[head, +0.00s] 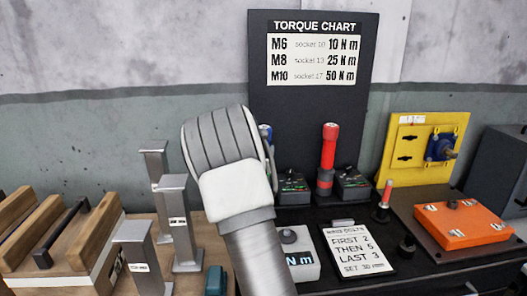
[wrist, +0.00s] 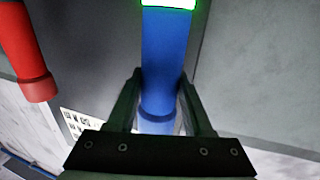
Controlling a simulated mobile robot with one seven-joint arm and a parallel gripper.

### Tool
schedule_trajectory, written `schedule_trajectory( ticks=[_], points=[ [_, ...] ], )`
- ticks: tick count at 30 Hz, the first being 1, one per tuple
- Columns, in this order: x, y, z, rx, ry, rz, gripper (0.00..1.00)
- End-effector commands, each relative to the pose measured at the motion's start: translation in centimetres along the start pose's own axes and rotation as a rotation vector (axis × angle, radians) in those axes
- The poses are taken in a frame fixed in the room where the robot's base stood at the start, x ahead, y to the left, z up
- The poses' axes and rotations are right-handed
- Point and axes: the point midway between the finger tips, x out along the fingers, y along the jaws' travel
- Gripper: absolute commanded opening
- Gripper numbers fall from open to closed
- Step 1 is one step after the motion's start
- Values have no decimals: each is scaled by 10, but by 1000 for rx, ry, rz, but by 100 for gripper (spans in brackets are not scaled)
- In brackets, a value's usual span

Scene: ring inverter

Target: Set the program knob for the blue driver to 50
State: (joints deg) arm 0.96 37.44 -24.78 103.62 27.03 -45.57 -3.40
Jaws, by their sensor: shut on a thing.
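My gripper (wrist: 160,76) has its two fingers on either side of the blue driver (wrist: 167,45) in the wrist view and is shut on it. The driver has a white band with a green glow at the picture's top edge. In the head view only a bit of the blue driver (head: 264,131) shows behind my arm, which hides the gripper. A small black control box (head: 293,187) with green marks stands just right of my arm. A similar box (head: 352,184) stands right of the red driver (head: 328,150). I cannot read a setting on either.
A grey box (head: 298,263) marked "N m" has a round knob on top. A note card (head: 358,248) lies beside it. A torque chart (head: 314,60) stands behind, listing 50 N m for M10. An orange block (head: 465,226) and yellow panel (head: 420,150) are at right.

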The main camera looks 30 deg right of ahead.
Motion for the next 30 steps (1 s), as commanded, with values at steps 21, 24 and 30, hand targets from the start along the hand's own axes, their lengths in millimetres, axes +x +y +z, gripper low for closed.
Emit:
schedule_trajectory(
  ticks=[21, 24, 30],
  points=[
    [0, 0, 1, 1, 2, 0, 86],
    [0, 0, 5, -1, -6, 0, 86],
    [-7, 0, 4, 0, -4, 0, 86]
  ],
)
